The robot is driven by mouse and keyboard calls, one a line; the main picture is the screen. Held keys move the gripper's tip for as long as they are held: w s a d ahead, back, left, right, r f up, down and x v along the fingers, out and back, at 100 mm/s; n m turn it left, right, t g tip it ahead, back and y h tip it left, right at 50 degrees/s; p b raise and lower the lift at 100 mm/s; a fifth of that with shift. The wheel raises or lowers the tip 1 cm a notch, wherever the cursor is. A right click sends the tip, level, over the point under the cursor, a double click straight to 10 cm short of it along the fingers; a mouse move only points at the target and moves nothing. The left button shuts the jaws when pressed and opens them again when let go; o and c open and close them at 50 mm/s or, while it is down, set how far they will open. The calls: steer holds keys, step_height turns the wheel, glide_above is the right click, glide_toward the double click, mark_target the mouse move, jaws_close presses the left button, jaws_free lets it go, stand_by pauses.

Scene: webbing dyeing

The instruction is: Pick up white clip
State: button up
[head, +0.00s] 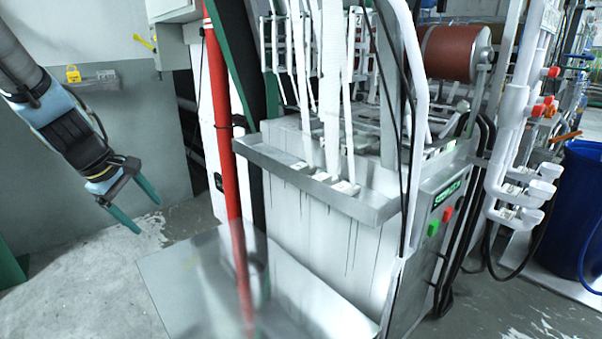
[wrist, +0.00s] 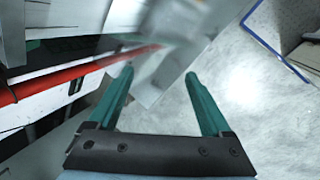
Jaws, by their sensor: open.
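Small whitish pieces (head: 345,187) lie on the metal ledge (head: 375,213) across the front of the machine, at the lower ends of the white webbing strips (head: 330,95). They may be clips, but they are too small to tell for sure. My gripper (head: 147,216) hangs at the left of the head view, well to the left of the ledge and lower than it. Its two green fingers are apart with nothing between them. The wrist view shows the open gripper (wrist: 159,72) too, and I make out no white clip there.
A red upright pole (head: 218,110) stands between my gripper and the ledge; it also shows in the wrist view (wrist: 60,82). A metal plate (head: 180,285) lies low before the machine. A blue barrel (head: 575,215) stands at right. Floor below my gripper looks clear.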

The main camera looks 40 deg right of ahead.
steer(key=d+n+g+h+b, duration=0.1)
steer(key=d+n+h, duration=0.45)
steer(key=d, duration=1.85)
steer(key=n+g+h, duration=0.1)
steer(key=n+h, duration=0.1)
steer(key=n, duration=0.4)
glide_toward(302, 164)
steer(key=shift+n, duration=0.25)
steer(key=x, duration=0.2)
steer(key=p+x, duration=0.1)
steer(key=x, duration=0.1)
steer(key=shift+s+d+r, duration=0.1)
steer(key=shift+d+r, duration=0.1)
steer(key=shift+d, duration=0.05)
steer(key=shift+f+p+x, duration=0.25)
steer(key=shift+p+x, duration=1.5)
steer(key=shift+x, duration=1.3)
steer(key=shift+a, duration=0.15)
jaws_close()
